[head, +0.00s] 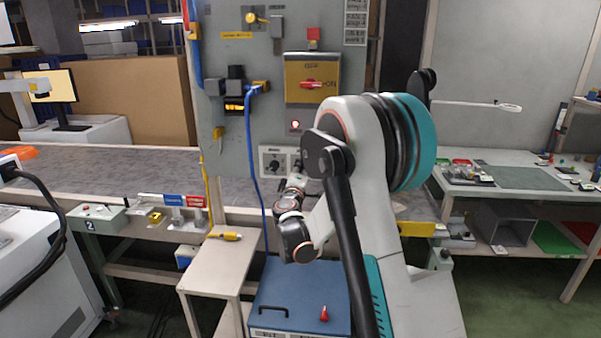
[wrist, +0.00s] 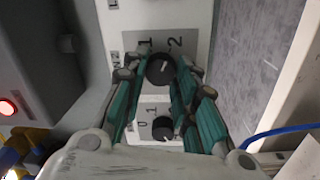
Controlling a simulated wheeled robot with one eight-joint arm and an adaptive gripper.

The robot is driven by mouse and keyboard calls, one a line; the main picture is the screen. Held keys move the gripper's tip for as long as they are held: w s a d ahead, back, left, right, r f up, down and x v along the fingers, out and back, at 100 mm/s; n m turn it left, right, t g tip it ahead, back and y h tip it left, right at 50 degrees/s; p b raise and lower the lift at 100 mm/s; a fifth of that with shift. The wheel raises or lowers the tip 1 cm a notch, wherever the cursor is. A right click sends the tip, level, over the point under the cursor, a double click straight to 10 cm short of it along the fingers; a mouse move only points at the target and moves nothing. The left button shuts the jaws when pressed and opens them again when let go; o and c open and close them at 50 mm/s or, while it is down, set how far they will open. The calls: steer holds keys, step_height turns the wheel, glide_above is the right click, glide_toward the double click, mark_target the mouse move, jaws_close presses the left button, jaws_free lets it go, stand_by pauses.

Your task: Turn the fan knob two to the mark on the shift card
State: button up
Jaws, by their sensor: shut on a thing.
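In the wrist view, my gripper (wrist: 166,65) has its two teal-padded fingers closed on either side of a round black knob (wrist: 158,72). The knob's white pointer line shows, tilted a little toward the right, and the figures 1 and 2 stand beyond it on a grey plate. The sideways lettering beside the plate seems to end in 2. A second black knob (wrist: 163,128), near figures 0 and 1, sits between the fingers nearer the palm. In the head view, my gripper (head: 296,178) is at the knob plates, partly hidden by my arm. I cannot tell which card is the shift card.
In the head view, the grey panel (head: 232,60) carries a yellow switch plate with a red handle (head: 312,84), a lit red button (head: 295,125) and white cards (head: 355,22). A blue cable (head: 251,150) hangs close left.

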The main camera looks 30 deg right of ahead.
steer(key=m, duration=0.7)
steer(key=shift+s+m+g, duration=0.1)
steer(key=shift+m+g, duration=0.2)
steer(key=shift+m, duration=0.1)
steer(key=shift+d+r+m+g+p, duration=0.15)
steer(key=shift+m+p, duration=0.15)
steer(key=shift+m, duration=3.9)
steer(key=shift+m+g+p, duration=0.15)
steer(key=shift+m+p, duration=0.15)
steer(key=shift+m, duration=3.9)
steer(key=o, duration=1)
steer(key=shift+o, duration=0.2)
